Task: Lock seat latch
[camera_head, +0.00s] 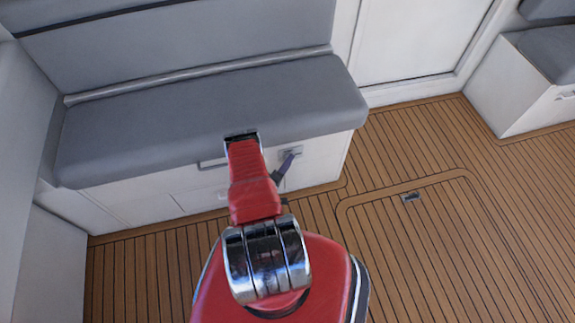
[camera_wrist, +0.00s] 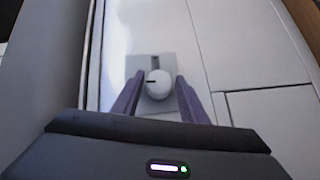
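The seat latch is a round light-grey knob (camera_wrist: 158,86) with a short dark mark on its left side. It sits on a grey rectangular plate (camera_wrist: 150,64) with a dark slot above the knob. In the head view the plate (camera_head: 291,150) shows on the white front of the seat base, just below the cushion. My gripper (camera_wrist: 160,76) is open, with one purple finger on each side of the knob and small gaps visible. In the head view my gripper (camera_head: 292,157) is at the plate and hides the knob. Depth between fingertips and knob is hard to tell.
The grey seat cushion (camera_head: 210,115) overhangs the white seat base (camera_head: 320,160). The wooden deck (camera_head: 390,240) is clear on the right, with a hatch outline and small metal fitting (camera_head: 411,197). Another seat (camera_head: 520,90) stands at the far right.

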